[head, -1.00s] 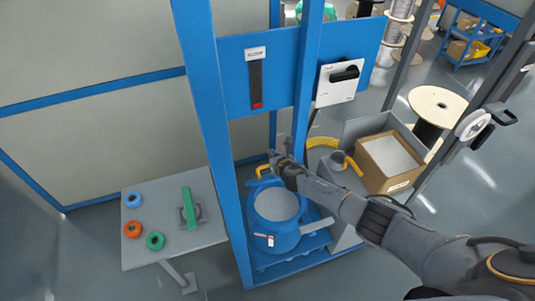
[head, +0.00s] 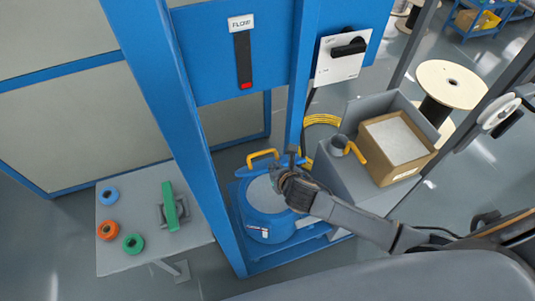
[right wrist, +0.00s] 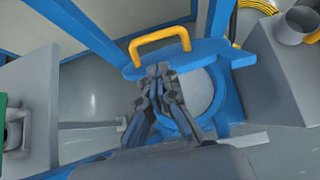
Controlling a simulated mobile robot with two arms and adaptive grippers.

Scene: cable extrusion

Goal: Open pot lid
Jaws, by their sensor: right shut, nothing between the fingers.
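The blue pot (head: 265,228) stands on a blue base inside the blue frame. Its top is uncovered and grey contents (head: 263,196) show in it. The blue lid (right wrist: 213,52) with its yellow handle (right wrist: 160,40) is at the far side of the pot, swung back off the opening. The handle also shows in the head view (head: 262,155). My right gripper (right wrist: 158,72) is shut and empty, over the pot opening just short of the lid and apart from the handle. It hides part of the pot rim in the head view (head: 282,172). My left gripper is out of view.
Blue frame posts (head: 170,130) stand close around the pot. A grey stand with a cardboard box (head: 398,160) and a scoop with a yellow handle (head: 356,150) is on the right. A table (head: 145,250) with coloured rings stands on the left.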

